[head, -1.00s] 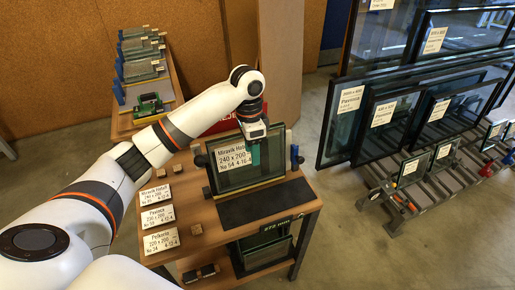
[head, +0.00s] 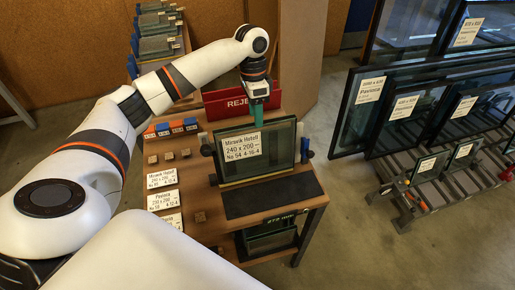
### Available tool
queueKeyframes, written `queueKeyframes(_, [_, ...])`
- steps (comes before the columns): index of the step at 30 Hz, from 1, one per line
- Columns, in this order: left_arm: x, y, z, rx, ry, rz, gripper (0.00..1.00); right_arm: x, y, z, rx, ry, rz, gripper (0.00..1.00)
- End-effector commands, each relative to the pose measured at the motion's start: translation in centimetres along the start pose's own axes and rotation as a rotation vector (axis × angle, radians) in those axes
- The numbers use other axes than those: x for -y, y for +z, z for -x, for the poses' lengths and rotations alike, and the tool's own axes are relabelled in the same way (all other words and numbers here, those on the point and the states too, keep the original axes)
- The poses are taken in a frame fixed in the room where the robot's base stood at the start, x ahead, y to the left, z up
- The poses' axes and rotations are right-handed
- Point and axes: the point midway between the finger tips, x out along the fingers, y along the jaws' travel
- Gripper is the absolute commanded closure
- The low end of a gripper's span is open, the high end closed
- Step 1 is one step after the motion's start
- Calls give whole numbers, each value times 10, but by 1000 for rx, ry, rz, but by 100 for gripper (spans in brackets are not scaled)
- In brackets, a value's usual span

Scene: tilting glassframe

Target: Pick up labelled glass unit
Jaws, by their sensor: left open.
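The labelled glass unit (head: 282,150) stands upright on the wooden worktable (head: 205,232). Its white label (head: 241,147) reads Miravik Hotell 240 x 200. My left gripper (head: 258,118) is open at the unit's top edge, right of the label, its teal fingers pointing down. The fingertips overlap the edge in the picture, and I cannot tell whether they touch the glass. The unit is not held clear of the table. My right gripper is not in view.
White label cards (head: 163,201) and small wooden blocks lie at the table's left. A red reject sign (head: 228,103) stands behind the unit. A dark mat (head: 270,195) lies in front. Large framed panes (head: 400,110) stand in racks at the right.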

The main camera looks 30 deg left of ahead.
Motion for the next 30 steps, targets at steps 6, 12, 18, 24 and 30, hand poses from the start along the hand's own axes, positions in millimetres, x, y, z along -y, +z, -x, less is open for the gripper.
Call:
queueKeyframes(6, [2, -3, -32, -4, -2, 1, 53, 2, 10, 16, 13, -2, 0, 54])
queueKeyframes(12, [1, -3, -44, -1, 0, -1, 53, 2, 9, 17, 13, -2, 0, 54])
queueKeyframes(18, [1, -3, -44, -1, 1, -1, 59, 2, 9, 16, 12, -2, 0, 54])
queueKeyframes(24, [1, -2, -43, -1, 1, -1, 92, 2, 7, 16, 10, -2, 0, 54])
queueKeyframes(30, [1, -2, -43, -1, 1, -1, 100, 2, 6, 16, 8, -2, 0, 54])
